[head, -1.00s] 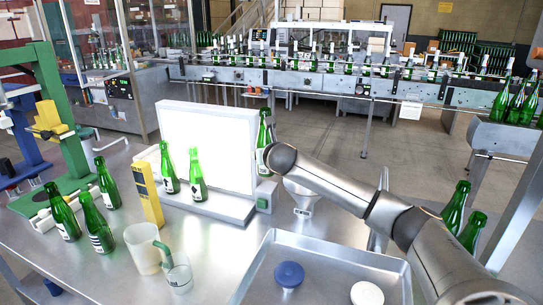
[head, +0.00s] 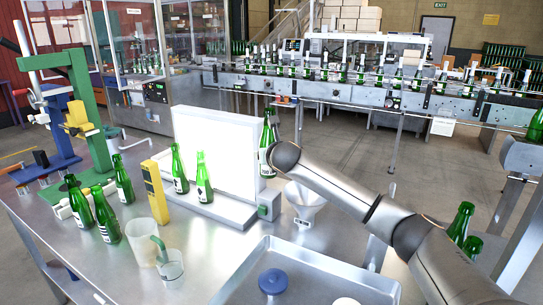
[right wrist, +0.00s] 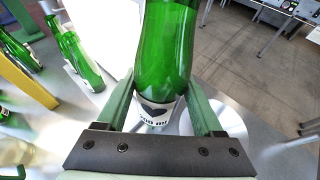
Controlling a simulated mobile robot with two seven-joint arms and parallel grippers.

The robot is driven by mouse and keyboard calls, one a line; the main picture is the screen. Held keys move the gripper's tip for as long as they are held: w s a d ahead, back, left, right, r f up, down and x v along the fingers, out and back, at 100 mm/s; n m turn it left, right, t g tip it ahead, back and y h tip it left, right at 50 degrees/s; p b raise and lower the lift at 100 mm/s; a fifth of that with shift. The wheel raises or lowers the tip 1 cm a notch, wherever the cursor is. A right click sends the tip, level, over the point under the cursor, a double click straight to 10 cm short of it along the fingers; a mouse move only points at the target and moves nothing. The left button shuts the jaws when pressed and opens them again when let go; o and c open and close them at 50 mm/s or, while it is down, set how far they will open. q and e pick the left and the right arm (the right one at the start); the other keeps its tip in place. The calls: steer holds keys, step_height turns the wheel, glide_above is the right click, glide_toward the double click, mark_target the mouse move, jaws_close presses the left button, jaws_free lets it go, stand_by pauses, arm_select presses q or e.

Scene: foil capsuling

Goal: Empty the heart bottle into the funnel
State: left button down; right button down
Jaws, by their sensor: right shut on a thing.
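The heart bottle (right wrist: 165,50) is green glass with a white label showing a dark heart. My right gripper (right wrist: 160,88) is shut on it near the label. The gripper's fingers are hidden there. The funnel (head: 304,204), pale and wide-mouthed, stands on the bench just below and right of my wrist. The bottle is apart from it. My left gripper is not in view.
The lit panel (head: 212,148) has two green bottles before it. A yellow post (head: 154,192), a clear jug (head: 143,242) and a glass beaker (head: 170,267) stand left. A metal tray (head: 245,287) with a blue disc (head: 273,281) lies in front.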

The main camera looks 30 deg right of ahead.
steer(key=m+t+y, duration=0.1)
steer(key=m, duration=0.1)
steer(key=shift+m+y, duration=0.3)
steer(key=shift+m+t+y, duration=0.4)
steer(key=shift+m+y, duration=0.3)
steer(key=shift+m, duration=0.4)
steer(key=m+t+y, duration=0.1)
steer(key=m+t, duration=0.1)
steer(key=m, duration=0.2)
steer(key=shift+m+t+y, duration=0.3)
steer(key=shift+m+y, duration=0.1)
steer(key=shift+m, duration=0.3)
steer(key=m+t+b, duration=0.1)
steer(key=m+b, duration=0.1)
steer(key=shift+m, duration=0.4)
steer(key=shift+m+t+b, duration=0.9)
steer(key=shift+m+b, duration=0.95)
steer(key=shift+m, duration=0.25)
steer(key=m+b, duration=0.1)
steer(key=m, duration=0.1)
steer(key=shift+m+t+h, duration=0.3)
steer(key=shift+t+h, duration=0.1)
steer(key=shift+r+m+t+h, duration=0.15)
steer(key=shift+m+t+h, duration=0.2)
steer(key=shift+m, duration=0.65)
